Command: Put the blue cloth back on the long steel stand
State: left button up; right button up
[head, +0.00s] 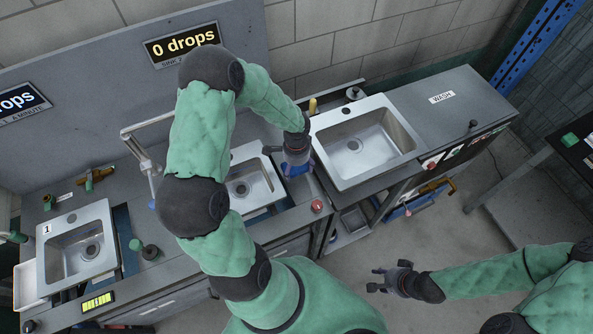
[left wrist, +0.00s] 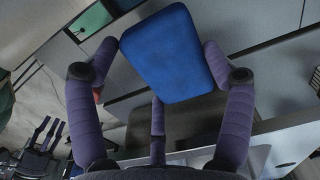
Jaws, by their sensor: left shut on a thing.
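My left gripper (head: 295,165) is between the middle sink and the right sink. It is shut on the blue cloth (left wrist: 168,52), which looks like a flat rounded pad between the purple fingers in the left wrist view. In the head view only a little blue shows under the gripper. A long steel bar on an upright post (head: 152,168), which may be the long steel stand, rises left of the middle sink, partly behind my left arm. My right gripper (head: 383,280) is open and empty above the floor.
The middle sink (head: 266,204) is partly hidden by my left arm. The right sink (head: 318,130) and the left sink (head: 43,262) are set into the counters. A grey WASH counter (head: 450,112) is at the right. A blue item (head: 393,214) hangs low beneath it.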

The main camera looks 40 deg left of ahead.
aim_at(297, 171)
pick_arm(q)
jog(key=shift+w+a+f, duration=0.15)
jog(key=shift+f, duration=1.7)
jog(key=shift+f+b, duration=0.2)
jog(key=shift+b, duration=0.2)
jog(key=o, duration=1.1)
jog(key=shift+r, duration=0.15)
